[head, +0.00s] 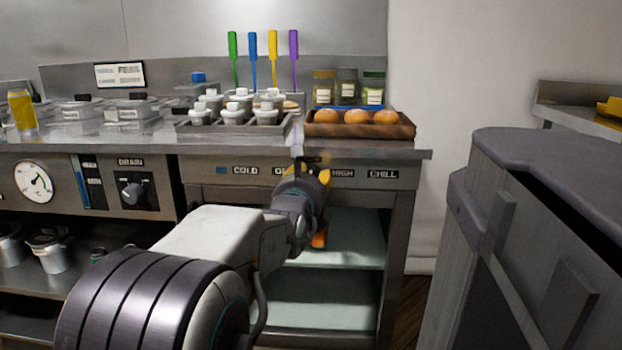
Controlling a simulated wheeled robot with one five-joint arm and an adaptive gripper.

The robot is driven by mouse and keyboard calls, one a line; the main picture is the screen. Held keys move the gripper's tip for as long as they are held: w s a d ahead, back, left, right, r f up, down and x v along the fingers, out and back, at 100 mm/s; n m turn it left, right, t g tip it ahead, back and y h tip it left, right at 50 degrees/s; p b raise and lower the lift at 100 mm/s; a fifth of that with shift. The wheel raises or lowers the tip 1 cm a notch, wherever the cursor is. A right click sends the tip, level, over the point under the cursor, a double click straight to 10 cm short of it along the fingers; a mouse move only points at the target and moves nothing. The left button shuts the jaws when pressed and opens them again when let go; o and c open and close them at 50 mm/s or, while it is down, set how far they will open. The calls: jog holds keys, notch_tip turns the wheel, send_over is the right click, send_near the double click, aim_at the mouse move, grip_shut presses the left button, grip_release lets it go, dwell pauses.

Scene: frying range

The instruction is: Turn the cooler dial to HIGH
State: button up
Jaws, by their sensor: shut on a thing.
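The cooler's front strip (400,174) carries the labels COLD, one partly hidden beginning with O, HIGH (342,173) and CHILL. My gripper (314,182) is at this strip, between the partly hidden label and HIGH. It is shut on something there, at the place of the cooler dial. The dial itself is hidden behind my gripper and wrist, so its pointer and setting cannot be read.
A tray of buns (360,131) and a rack of lidded pots (232,124) stand on the counter just above. A DRAIN knob (132,193) and a round gauge (34,181) are at left. A large grey unit (560,150) stands close at right.

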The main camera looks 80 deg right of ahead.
jog(key=shift+f, duration=0.3)
jog(key=o, duration=1.2)
jog(key=shift+r, duration=0.15)
jog(key=shift+o, duration=0.2)
jog(key=a, duration=1.2)
jog(key=shift+w+r, duration=0.25)
jog(key=shift+r, duration=0.15)
